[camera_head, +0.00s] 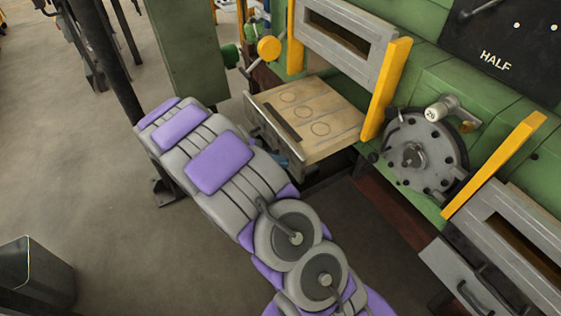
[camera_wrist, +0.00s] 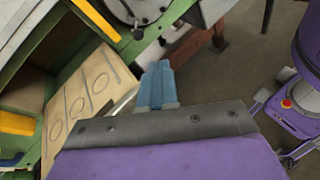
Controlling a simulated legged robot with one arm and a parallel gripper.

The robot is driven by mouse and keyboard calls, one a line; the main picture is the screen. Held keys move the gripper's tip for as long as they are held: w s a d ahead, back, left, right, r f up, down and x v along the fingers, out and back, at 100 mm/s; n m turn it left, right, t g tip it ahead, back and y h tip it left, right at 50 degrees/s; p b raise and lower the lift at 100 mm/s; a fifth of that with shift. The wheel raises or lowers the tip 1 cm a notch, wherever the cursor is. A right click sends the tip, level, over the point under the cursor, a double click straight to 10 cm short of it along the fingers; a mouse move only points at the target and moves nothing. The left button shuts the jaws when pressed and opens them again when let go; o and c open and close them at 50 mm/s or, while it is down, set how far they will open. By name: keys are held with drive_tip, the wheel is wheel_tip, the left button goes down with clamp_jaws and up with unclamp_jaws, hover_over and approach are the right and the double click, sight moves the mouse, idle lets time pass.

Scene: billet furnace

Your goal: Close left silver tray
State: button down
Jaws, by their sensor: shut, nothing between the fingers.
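The left silver tray (camera_head: 345,101) is pulled out below the left furnace opening, showing a tan top with three circles. Its grey front panel (camera_head: 259,117) faces my arm. The tray's tan top (camera_wrist: 67,114) also shows at the left in the wrist view. My gripper (camera_wrist: 156,84) has blue fingers held together, with nothing between them. It is close to the front side of the tray; I cannot tell whether it touches. In the head view my purple and grey arm hides most of the gripper, and only a bit of blue shows beside the tray front.
A second silver tray (camera_head: 466,278) with a dark handle is at the lower right. Yellow bars (camera_head: 386,88) flank the openings, with a round bolted hatch (camera_head: 424,154) between. A black post (camera_head: 112,70) stands left; a dark bin (camera_head: 36,272) is lower left.

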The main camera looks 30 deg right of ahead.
drive_tip(key=w+a+f+n+t+h+p, duration=0.1)
drive_tip(key=w+a+f+n+t+h, duration=0.3)
drive_tip(key=f, duration=0.4)
drive_tip(key=w+a+f+n+t+h+p, duration=0.1)
drive_tip(key=w+a+f+n+t, duration=0.15)
drive_tip(key=w+f+n, duration=0.4)
drive_tip(key=shift+m+g, duration=0.25)
drive_tip(key=shift+m, duration=0.7)
drive_tip(key=d+b, duration=0.1)
drive_tip(key=d, duration=0.3)
drive_tip(key=d+f+b, duration=0.1)
drive_tip(key=d, duration=0.4)
drive_tip(key=d+f+b, duration=0.1)
drive_tip(key=d, duration=0.4)
drive_tip(key=shift+w, duration=0.25)
